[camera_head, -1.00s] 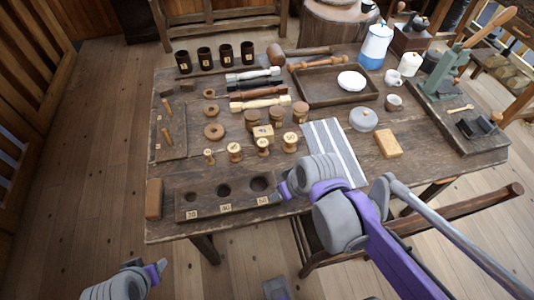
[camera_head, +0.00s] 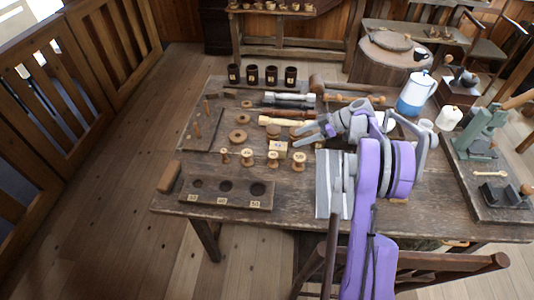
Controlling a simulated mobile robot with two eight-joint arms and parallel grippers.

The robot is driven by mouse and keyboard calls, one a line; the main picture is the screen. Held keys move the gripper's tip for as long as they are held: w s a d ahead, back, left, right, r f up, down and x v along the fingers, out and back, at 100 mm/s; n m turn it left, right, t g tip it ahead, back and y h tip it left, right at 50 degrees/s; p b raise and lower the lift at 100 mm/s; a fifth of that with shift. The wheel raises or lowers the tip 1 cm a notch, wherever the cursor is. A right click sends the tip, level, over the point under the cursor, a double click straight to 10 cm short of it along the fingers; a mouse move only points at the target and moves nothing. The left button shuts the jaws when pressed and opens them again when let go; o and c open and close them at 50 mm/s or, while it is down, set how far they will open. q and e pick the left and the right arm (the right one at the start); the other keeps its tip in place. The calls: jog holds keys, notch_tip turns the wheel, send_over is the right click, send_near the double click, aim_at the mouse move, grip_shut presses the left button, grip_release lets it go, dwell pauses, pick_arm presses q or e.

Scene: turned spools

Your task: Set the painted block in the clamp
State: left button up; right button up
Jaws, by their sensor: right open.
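A small yellow block with markings (camera_head: 278,146) sits among the turned wooden pieces in the middle of the table; I take it as the painted block. My right gripper (camera_head: 301,133) is open and empty, its fingers pointing left just up and right of that block. I cannot tell whether a finger touches it. A green clamp (camera_head: 478,135) stands on a dark board at the table's right side. Its jaws are too small to read clearly. My right arm covers the table between block and clamp. My left gripper is out of view.
Several small spools (camera_head: 247,157) stand just left of and below the block. A board with round holes (camera_head: 228,203) lies at the front left. A striped cloth (camera_head: 327,180) is partly under my arm. A blue-and-white pot (camera_head: 415,93) and a white jar (camera_head: 449,118) stand at the right.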

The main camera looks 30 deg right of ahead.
aim_at(280, 146)
jog(key=shift+n+y, duration=0.3)
jog(key=x, duration=0.5)
jog(key=shift+w+d+f, duration=0.2)
jog(key=shift+d+f, duration=0.05)
jog(key=shift+d, duration=0.05)
jog(key=x, duration=0.5)
jog(key=shift+a+f+p, duration=0.15)
jog(key=shift+f+p, duration=0.2)
jog(key=shift+f, duration=0.1)
grip_shut()
